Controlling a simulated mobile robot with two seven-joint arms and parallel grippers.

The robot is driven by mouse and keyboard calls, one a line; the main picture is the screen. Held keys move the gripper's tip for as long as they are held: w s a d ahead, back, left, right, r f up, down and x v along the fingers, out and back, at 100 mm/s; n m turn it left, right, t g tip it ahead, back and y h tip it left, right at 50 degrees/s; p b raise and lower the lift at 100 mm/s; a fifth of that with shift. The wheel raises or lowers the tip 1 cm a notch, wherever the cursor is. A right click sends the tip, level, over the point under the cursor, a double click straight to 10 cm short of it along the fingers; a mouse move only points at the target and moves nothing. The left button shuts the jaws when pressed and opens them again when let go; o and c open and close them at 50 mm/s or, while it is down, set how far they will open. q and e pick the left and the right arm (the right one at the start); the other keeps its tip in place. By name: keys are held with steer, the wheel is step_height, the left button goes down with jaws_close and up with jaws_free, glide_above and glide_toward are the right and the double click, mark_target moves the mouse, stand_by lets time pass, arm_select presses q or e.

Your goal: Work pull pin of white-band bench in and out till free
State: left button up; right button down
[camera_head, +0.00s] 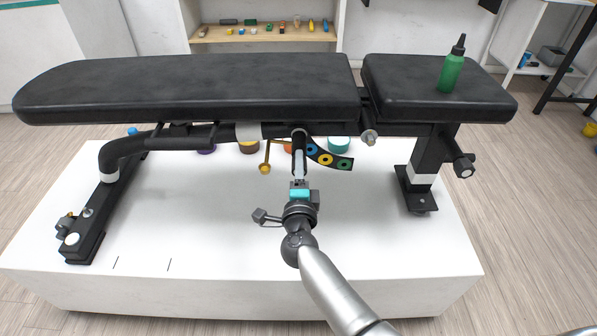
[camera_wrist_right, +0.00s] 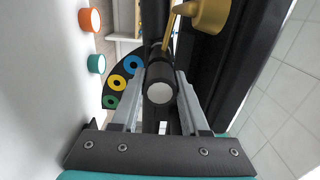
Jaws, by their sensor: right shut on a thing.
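The black padded bench (camera_head: 200,85) with white bands on its frame stands on a white platform. Its pull pin has a black round knob with a pale end face (camera_wrist_right: 160,93), seen end-on in the right wrist view. In the head view the pin (camera_head: 299,137) sits under the long pad, partly hidden by my gripper. My right gripper (camera_head: 299,165) reaches up from the front and is shut on the pin's knob, with one grey finger on each side in the wrist view (camera_wrist_right: 160,86). How far the pin is drawn out cannot be told. My left gripper is not in view.
A black curved plate with coloured rings (camera_head: 330,158) lies close right of the pin. A brass-coloured piece (camera_head: 265,168) hangs close left. A green bottle (camera_head: 453,68) stands on the short pad. Another knob (camera_head: 464,166) is on the right leg. The platform front (camera_head: 200,245) is clear.

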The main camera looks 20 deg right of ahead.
arm_select(q)
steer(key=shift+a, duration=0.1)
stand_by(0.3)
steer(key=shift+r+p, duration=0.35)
steer(key=shift+p, duration=0.05)
arm_select(e)
steer(key=shift+v, duration=0.95)
steer(key=shift+s+f, duration=0.1)
steer(key=shift+c, duration=1.6)
jaws_free()
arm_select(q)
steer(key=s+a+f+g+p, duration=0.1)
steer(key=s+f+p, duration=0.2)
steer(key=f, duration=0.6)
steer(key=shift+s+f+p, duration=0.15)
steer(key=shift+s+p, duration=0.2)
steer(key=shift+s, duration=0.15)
arm_select(e)
steer(key=v, duration=1.5)
steer(key=shift+s, duration=0.2)
